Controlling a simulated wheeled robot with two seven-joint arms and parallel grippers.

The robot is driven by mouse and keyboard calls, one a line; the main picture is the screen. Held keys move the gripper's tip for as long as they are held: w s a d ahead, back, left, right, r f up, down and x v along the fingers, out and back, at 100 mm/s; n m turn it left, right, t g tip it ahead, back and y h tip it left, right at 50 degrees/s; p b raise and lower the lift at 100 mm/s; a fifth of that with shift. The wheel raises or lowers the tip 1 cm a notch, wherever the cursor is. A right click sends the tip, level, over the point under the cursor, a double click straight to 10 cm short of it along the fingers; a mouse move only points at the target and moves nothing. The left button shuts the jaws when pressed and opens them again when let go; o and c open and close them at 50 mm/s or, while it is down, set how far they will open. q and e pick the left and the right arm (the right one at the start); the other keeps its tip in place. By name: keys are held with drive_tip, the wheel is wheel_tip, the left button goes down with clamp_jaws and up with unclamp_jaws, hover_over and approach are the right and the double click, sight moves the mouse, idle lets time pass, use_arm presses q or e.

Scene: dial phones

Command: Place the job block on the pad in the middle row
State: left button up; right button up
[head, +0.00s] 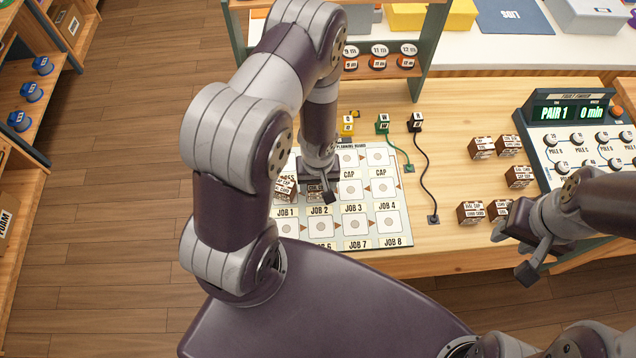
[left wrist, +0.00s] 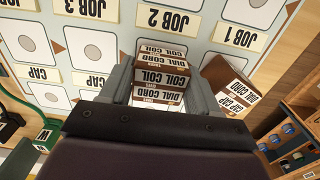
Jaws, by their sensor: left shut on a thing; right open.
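My left gripper (head: 325,190) is shut on a brown block with white labels reading DIAL CORD and COIL (left wrist: 162,78), seen between the fingers in the left wrist view. In the head view the gripper and arm mostly hide this block. It is at the JOB 2 pad of the planning board (head: 403,232), in the middle row; I cannot tell whether it touches the pad. My right gripper (head: 528,256) is open and empty, at the right.
The JOB 3 pad (head: 352,191) and JOB 4 pad (head: 384,188) are bare. Several brown blocks (head: 470,212) stand on the table to the right, near the fault finder panel (head: 560,140).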

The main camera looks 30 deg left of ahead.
use_arm(q)
drive_tip(key=o, duration=0.7)
drive_tip(key=shift+f, duration=0.15)
drive_tip(key=shift+c, duration=0.2)
drive_tip(key=shift+o, duration=0.7)
